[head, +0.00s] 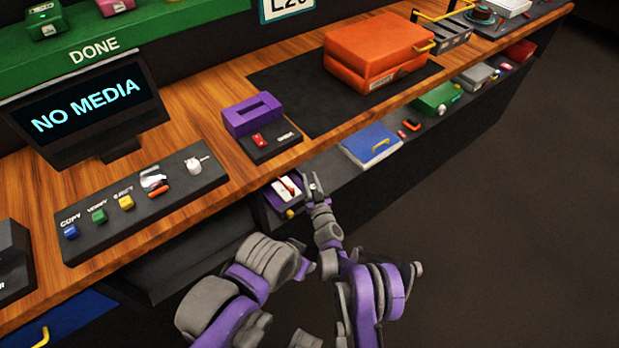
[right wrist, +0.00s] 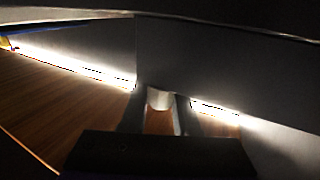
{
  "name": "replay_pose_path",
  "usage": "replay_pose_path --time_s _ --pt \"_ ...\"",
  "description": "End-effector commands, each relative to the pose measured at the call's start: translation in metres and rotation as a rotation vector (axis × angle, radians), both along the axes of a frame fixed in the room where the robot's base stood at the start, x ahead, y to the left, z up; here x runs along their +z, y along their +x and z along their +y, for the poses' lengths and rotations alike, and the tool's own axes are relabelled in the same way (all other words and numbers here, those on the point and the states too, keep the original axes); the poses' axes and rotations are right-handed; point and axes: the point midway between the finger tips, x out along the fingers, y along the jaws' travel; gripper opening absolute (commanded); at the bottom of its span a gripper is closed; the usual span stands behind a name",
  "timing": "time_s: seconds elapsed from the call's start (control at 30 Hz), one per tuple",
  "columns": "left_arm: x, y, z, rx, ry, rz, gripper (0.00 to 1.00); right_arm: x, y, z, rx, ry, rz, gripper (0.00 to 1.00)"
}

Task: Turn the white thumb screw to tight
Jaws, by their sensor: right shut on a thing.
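The white thumb screw (right wrist: 160,98) shows in the right wrist view as a small pale cylinder between the two dark fingers of my right gripper (right wrist: 159,116). The gripper is shut on it. In the head view my right gripper (head: 313,184) is at the front of the workbench, beside a small purple-sided unit (head: 272,200) with a white face, a red mark and a yellow knob. The screw cannot be made out there, and its turn position cannot be read.
A panel with coloured buttons (head: 145,205) and a screen reading NO MEDIA (head: 88,105) are on the left of the wooden bench. A purple device (head: 253,114) and orange boxes (head: 372,58) stand behind. Open floor lies at right.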

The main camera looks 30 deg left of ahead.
Motion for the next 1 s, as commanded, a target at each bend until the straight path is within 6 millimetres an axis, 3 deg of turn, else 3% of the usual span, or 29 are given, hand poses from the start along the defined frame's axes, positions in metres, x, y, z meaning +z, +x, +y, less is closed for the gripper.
replay_pose_path --time_s 0.33,0.37,0.5,0.83,1.0 --pt "0.0 0.0 0.0 0.0 0.0 0.0 0.5 0.0 0.0 0.0 -0.001 0.001 0.0 0.0" --pt "0.0 0.0 0.0 0.0 0.0 0.0 0.5 0.0 0.0 0.0 -0.001 0.001 0.0 0.32" --pt "0.0 0.0 0.0 0.0 0.0 0.0 0.5 0.0 0.0 0.0 -0.001 0.001 -0.001 0.58" --pt "0.0 0.0 0.0 0.0 0.0 0.0 0.5 0.0 -0.001 -0.001 -0.001 0.001 -0.001 0.59" --pt "0.001 0.0 0.0 0.0 0.0 0.0 0.5 0.0 -0.015 -0.015 -0.001 0.0 -0.001 0.59"
